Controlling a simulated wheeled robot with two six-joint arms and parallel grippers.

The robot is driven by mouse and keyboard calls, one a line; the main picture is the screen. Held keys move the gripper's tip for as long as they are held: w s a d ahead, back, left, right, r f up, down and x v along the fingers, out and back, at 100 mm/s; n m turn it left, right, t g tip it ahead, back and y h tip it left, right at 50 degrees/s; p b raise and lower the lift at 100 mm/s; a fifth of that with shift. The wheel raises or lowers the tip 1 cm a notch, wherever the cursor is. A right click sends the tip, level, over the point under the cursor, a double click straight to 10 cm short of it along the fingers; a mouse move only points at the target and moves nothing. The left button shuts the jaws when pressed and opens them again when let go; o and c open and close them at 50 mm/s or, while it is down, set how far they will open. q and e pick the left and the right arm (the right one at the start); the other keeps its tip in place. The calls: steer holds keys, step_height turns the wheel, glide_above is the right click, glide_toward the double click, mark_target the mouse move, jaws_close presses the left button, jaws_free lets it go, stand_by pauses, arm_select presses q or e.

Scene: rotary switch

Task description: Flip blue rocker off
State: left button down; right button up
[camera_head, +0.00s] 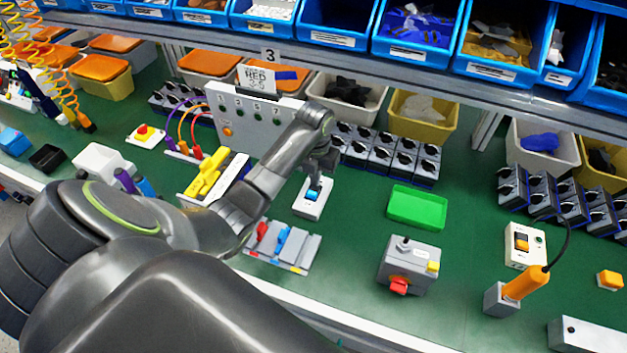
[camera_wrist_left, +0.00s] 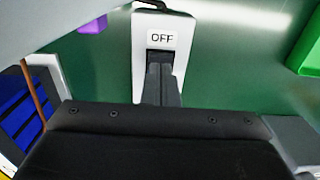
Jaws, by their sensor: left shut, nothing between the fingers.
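The blue rocker (camera_head: 313,194) sits on a small white switch box (camera_head: 309,210) on the green bench. My left gripper (camera_head: 318,180) points down just above and behind the rocker; its fingers are shut with nothing between them. In the left wrist view the white switch plate (camera_wrist_left: 144,62) carries an "OFF" label (camera_wrist_left: 162,38), and the shut fingers (camera_wrist_left: 161,84) lie over the rocker area below it. They hide the blue part there. Whether the tips touch the rocker, and which way it is tilted, I cannot tell. My right gripper is not in view.
A grey tray (camera_head: 296,259) with red and blue pieces lies in front of the switch box. A green tray (camera_head: 417,208) and a grey box with a red knob (camera_head: 408,265) stand to the right. A grey numbered panel (camera_head: 245,117) stands behind left.

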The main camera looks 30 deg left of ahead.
arm_select(q)
steer(key=shift+f+b, duration=0.3)
steer(key=shift+f, duration=0.35)
steer(key=shift+r, duration=0.1)
step_height(320, 180, up, 7)
steer(key=p, duration=0.8)
stand_by(0.5)
